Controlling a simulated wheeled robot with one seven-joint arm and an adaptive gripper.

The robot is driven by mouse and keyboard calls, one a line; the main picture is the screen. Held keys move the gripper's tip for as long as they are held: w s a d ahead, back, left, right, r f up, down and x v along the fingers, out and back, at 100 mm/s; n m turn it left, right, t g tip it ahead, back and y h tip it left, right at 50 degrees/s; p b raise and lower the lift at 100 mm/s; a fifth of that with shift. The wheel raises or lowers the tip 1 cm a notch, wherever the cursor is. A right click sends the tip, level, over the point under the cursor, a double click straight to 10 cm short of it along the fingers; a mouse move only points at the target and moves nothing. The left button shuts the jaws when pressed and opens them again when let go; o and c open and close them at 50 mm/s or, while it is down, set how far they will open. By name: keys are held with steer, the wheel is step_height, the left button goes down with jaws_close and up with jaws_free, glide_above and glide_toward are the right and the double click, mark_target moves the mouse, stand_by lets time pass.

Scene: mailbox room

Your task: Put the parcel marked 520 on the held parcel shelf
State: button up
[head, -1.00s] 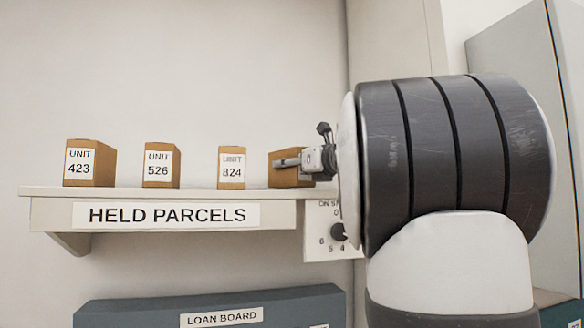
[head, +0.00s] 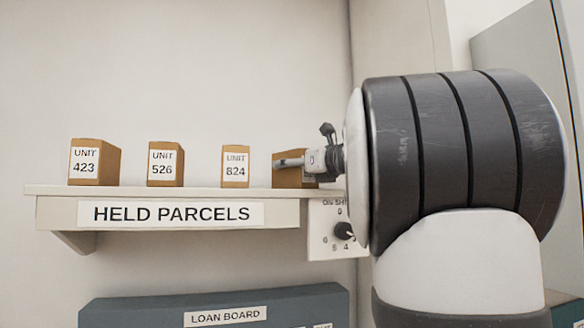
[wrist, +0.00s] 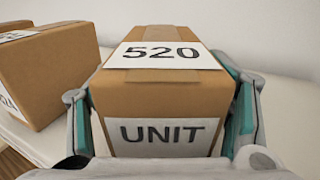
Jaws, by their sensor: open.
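The parcel marked 520 (wrist: 165,95) is a brown box with a white label reading UNIT and 520. In the head view the parcel (head: 290,174) stands at the right end of the held parcel shelf (head: 170,191), partly hidden by my gripper (head: 312,160). In the wrist view my gripper (wrist: 168,130) is open, with one finger on each side of the parcel. The left finger shows a small gap from the box; the right finger is close beside it, and I cannot tell whether it touches. The parcel appears upright on the shelf.
Parcels marked 423 (head: 94,162), 526 (head: 165,164) and 824 (head: 235,166) stand in a row to the left on the shelf. A panel with a dial (head: 338,230) is below the shelf's right end. The loan board (head: 215,312) is lower down.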

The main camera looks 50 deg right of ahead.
steer(key=s+a+b, duration=0.1)
steer(key=s, duration=1.1)
steer(key=shift+a, duration=0.4)
